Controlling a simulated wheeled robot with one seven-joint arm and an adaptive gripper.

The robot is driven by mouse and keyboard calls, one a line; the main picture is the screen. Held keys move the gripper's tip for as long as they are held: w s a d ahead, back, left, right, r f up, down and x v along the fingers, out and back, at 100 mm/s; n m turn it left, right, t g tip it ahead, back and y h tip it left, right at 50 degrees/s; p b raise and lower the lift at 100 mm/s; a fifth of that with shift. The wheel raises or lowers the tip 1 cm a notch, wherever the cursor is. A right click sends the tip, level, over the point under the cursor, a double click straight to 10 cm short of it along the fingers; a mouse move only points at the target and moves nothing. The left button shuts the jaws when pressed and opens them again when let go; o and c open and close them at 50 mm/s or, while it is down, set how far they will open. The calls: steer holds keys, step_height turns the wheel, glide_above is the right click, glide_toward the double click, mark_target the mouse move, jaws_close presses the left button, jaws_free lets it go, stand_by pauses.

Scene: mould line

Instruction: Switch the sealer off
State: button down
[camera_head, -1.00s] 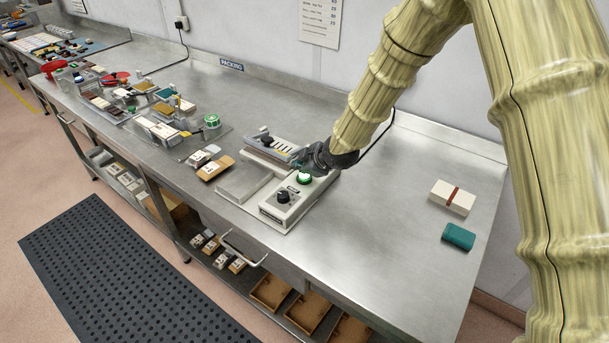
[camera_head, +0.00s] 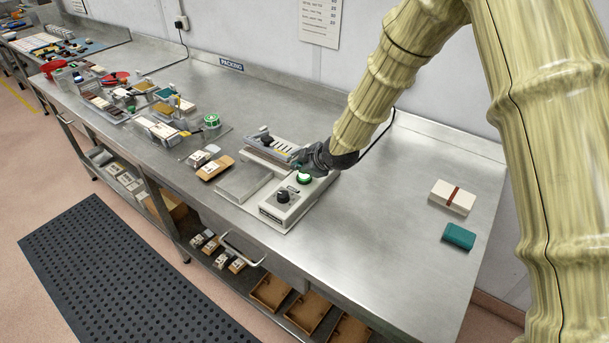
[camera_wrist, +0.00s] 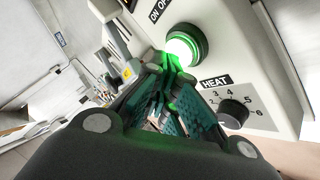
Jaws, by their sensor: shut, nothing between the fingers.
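The sealer (camera_head: 268,213) is a pale box on the steel bench, with a sealing arm beside it and a black knob (camera_head: 283,196) on top. Its round button (camera_wrist: 184,46) glows green in the wrist view, under an "ON OFF" label. The black heat dial (camera_wrist: 234,112) sits near it beside a numbered scale. My gripper (camera_wrist: 172,70) is shut and empty, its fingertips at the lower edge of the lit button; I cannot tell whether they touch it. In the head view my gripper (camera_head: 309,165) is just above the button (camera_head: 304,179).
A cream box with a brown band (camera_head: 452,197) and a teal block (camera_head: 459,236) lie on the right of the bench. Several small goods crowd the left part. A brown packet (camera_head: 216,167) lies left of the sealer.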

mark_target(301, 175)
steer(key=shift+f, duration=0.3)
steer(key=shift+r, duration=0.5)
stand_by(0.4)
steer(key=shift+r+p, duration=1.8)
steer(key=shift+r, duration=1.15)
